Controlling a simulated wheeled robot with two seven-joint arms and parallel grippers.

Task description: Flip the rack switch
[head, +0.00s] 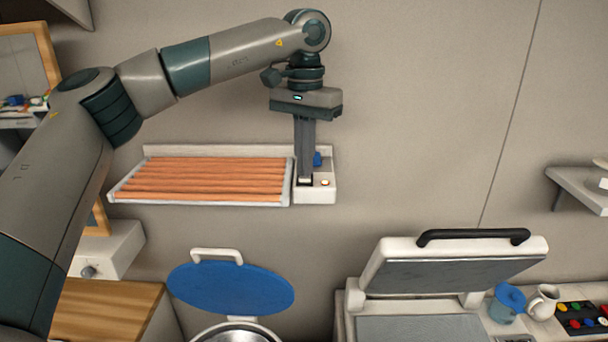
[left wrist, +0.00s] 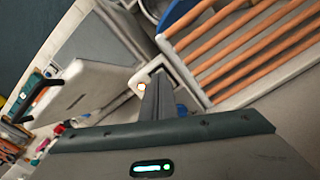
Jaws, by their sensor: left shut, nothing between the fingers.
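The rack (head: 200,180), a white-framed shelf with orange-brown bars, is fixed to the wall. It also shows in the left wrist view (left wrist: 235,60). At its right end is a white switch panel (head: 322,194) with a small lit orange button or lamp (head: 325,183) and a blue part (head: 317,159). My left gripper (head: 305,180) points down with its fingers shut and empty, its tips at the panel just left of the lamp. The fingers hide part of the panel, so I cannot tell the switch's position or whether they touch it. My right gripper is not in view.
Below stand a pot with a raised blue lid (head: 232,288) and an open press with a black handle (head: 455,262). A blue cup (head: 507,303), a white mug (head: 542,302) and a button board (head: 582,318) are lower right.

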